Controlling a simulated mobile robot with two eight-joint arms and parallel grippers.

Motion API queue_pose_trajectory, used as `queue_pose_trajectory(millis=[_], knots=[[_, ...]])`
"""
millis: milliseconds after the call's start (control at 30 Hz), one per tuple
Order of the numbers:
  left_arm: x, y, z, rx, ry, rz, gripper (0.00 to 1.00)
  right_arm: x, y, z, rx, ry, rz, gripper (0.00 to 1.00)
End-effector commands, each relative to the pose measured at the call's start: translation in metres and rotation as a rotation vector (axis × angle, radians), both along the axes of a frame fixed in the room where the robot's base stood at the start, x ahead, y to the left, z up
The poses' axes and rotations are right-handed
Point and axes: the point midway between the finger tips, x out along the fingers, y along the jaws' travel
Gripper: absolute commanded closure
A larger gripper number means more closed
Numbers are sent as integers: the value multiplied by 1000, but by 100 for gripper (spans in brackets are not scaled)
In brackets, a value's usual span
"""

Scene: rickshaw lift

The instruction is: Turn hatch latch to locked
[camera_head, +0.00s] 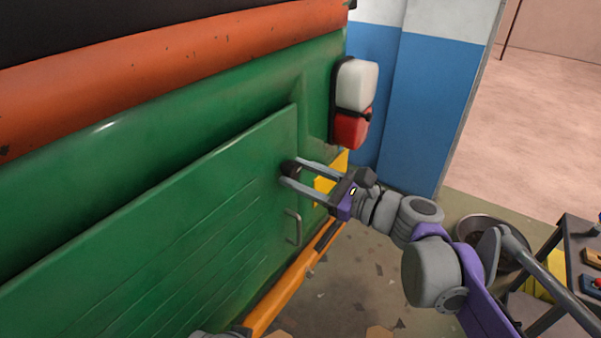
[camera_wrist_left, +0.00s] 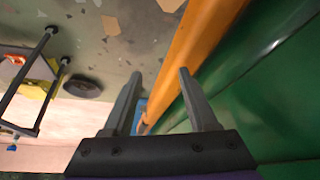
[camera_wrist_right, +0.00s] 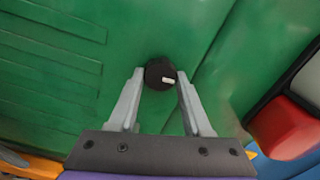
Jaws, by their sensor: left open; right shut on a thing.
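The hatch latch (camera_head: 291,167) is a dark round knob near the right edge of the green hatch panel (camera_head: 215,195). In the right wrist view the latch (camera_wrist_right: 158,74) carries a short white mark pointing right. My right gripper (camera_head: 287,171) has its fingers on either side of the knob and is shut on it; it also shows in the right wrist view (camera_wrist_right: 160,80). My left gripper (camera_wrist_left: 158,75) is open and empty, beside an orange bar (camera_wrist_left: 195,45) low on the vehicle.
A grey handle (camera_head: 293,227) sits on the hatch below the latch. A white and red lamp (camera_head: 354,100) is mounted right of the hatch. A round pan (camera_head: 488,235) and a dark table (camera_head: 575,235) stand at the right. Floor below is open.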

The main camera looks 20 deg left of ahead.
Motion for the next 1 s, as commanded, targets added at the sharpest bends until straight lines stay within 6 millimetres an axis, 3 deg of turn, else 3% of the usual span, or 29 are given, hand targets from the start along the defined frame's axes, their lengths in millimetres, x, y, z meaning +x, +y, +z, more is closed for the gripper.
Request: queue_pose_trajectory(millis=[1000], knots=[[17,0,56,0,-32,0,42,3,-1,5,-313,-862,1,100]])
